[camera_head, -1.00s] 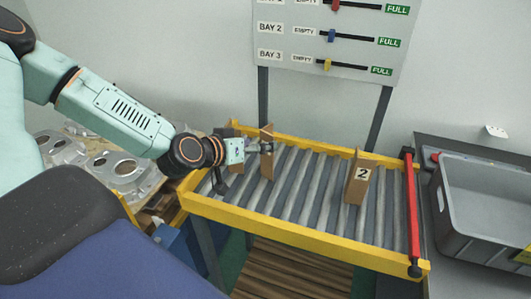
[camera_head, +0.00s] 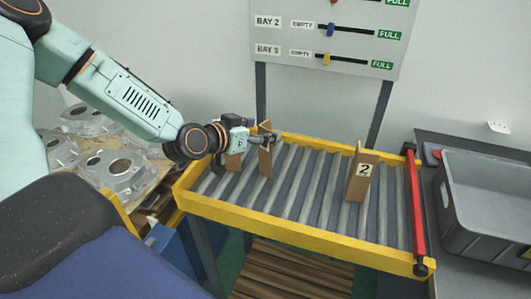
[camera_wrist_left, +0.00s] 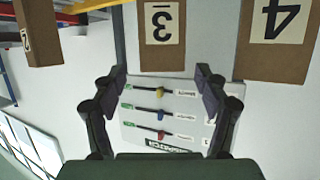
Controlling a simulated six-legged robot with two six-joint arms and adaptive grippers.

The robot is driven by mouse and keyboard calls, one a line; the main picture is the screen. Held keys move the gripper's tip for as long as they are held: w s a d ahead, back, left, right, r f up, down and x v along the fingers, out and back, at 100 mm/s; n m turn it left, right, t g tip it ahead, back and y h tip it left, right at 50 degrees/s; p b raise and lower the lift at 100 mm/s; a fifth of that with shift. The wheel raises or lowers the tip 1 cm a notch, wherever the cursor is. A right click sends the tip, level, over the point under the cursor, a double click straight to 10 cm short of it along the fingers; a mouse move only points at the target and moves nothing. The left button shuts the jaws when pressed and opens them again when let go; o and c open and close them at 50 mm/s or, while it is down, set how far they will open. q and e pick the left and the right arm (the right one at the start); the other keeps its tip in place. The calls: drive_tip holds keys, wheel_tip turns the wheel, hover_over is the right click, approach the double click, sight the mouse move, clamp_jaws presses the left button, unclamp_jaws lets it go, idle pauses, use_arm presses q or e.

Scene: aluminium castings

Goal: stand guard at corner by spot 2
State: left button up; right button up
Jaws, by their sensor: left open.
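A brown upright block with a white label 2 (camera_head: 362,178) stands on the roller conveyor, right of middle, in the head view. My left gripper (camera_head: 271,138) is over the conveyor's far left, well left of the block 2. It is close beside a brown upright piece (camera_head: 265,160); I cannot tell if they touch. In the left wrist view the fingers (camera_wrist_left: 160,80) are spread with nothing between them. Brown blocks labelled 3 (camera_wrist_left: 162,22) and 4 (camera_wrist_left: 277,35) appear upside down there. My right gripper is not in view.
The roller conveyor has a yellow frame (camera_head: 300,232) and a red end bar (camera_head: 416,205). A grey bin (camera_head: 485,205) stands right. Castings (camera_head: 115,170) lie on a table at left. A bay board (camera_head: 345,60) stands behind. Rollers between the brown pieces are clear.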

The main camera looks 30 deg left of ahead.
sight(270, 127)
use_arm(q)
drive_tip(key=shift+w+f+b, duration=0.3)
drive_tip(key=shift+w+b, duration=0.2)
drive_tip(key=shift+w, duration=0.1)
drive_tip(key=shift+b+x, duration=0.6)
drive_tip(key=shift+x, duration=1.15)
drive_tip(key=shift+r, duration=0.1)
drive_tip(key=shift+s+r, duration=0.1)
drive_tip(key=c, duration=1.5)
clamp_jaws()
